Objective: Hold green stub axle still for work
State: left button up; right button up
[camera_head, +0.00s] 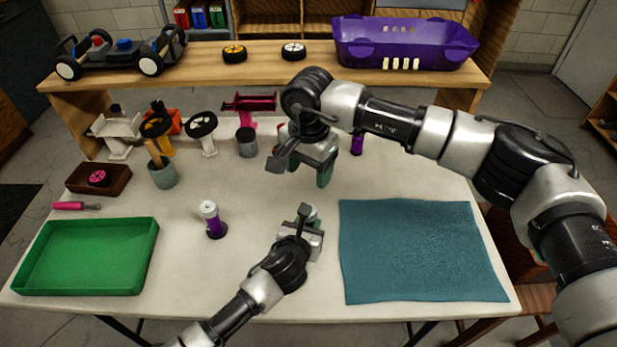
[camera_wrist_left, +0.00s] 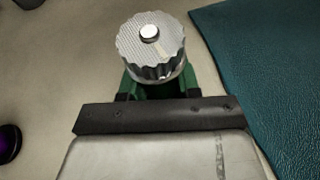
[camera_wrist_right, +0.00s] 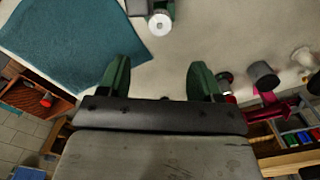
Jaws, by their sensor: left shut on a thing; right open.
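My left gripper (camera_head: 309,216) is shut on the green stub axle near the middle of the table, left of the teal mat. In the left wrist view the axle's silver ridged top (camera_wrist_left: 150,45) stands up between the green fingers. Its body is mostly hidden by them, so its own green is hard to tell apart. The top also shows as a pale disc in the right wrist view (camera_wrist_right: 160,24). My right gripper (camera_head: 311,172) is open and empty, behind the left one in the head view. Its two green fingers stand wide apart in the right wrist view (camera_wrist_right: 160,80).
The teal mat (camera_head: 420,250) is bare. A purple piece with a pale top (camera_head: 213,222) stands left of my left gripper. A green tray (camera_head: 85,255) lies at the left. A grey-green cup (camera_head: 162,176), wheels on stands and a grey cylinder (camera_head: 246,142) stand further back.

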dwell(0.3)
notch_tip(320, 180, down, 12)
jog(key=n, duration=0.6)
dwell(0.4)
jog(key=c, duration=0.9)
jog(key=shift+c, duration=0.2)
jog(key=shift+m, duration=0.3)
jog(key=shift+m, duration=2.7)
